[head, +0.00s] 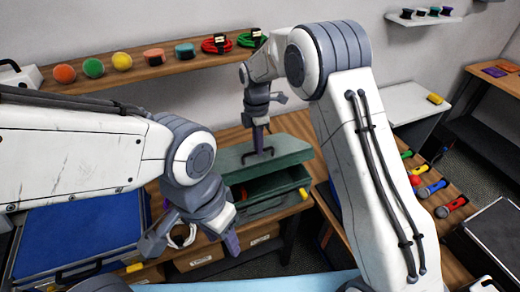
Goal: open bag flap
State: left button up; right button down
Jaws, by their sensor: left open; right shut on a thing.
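A green bag (245,208) stands on the wooden bench near the middle of the head view. Its green flap (285,150) is raised a little above the body, with a dark gap between them. My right gripper (258,148) reaches down onto the top of the flap and is shut on the dark flap handle (259,156). My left gripper (192,246) is open, in front of and lower left of the bag, apart from it. The bag's inside is mostly hidden under the flap.
A blue-topped case (75,236) lies at the left. A wooden wall shelf (180,66) holds coloured balls, round pieces and coiled cables. A wooden rack (453,255) at the right holds coloured tools. My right arm blocks much of the middle right.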

jog(key=shift+w+a+r+p, duration=0.25)
jog(key=shift+w+r+p, duration=0.25)
jog(key=shift+w, duration=0.3)
jog(key=shift+w+a+r+p, duration=0.3)
jog(key=shift+w+r, duration=0.3)
jog(key=shift+w, duration=0.15)
jog(key=c, duration=0.9)
grip_release()
jog(key=shift+f, duration=0.1)
jog(key=shift+o, duration=0.3)
jog(key=shift+w+f, duration=0.1)
jog(key=shift+w, duration=0.15)
jog(key=shift+s, duration=0.1)
jog(key=shift+r, duration=0.3)
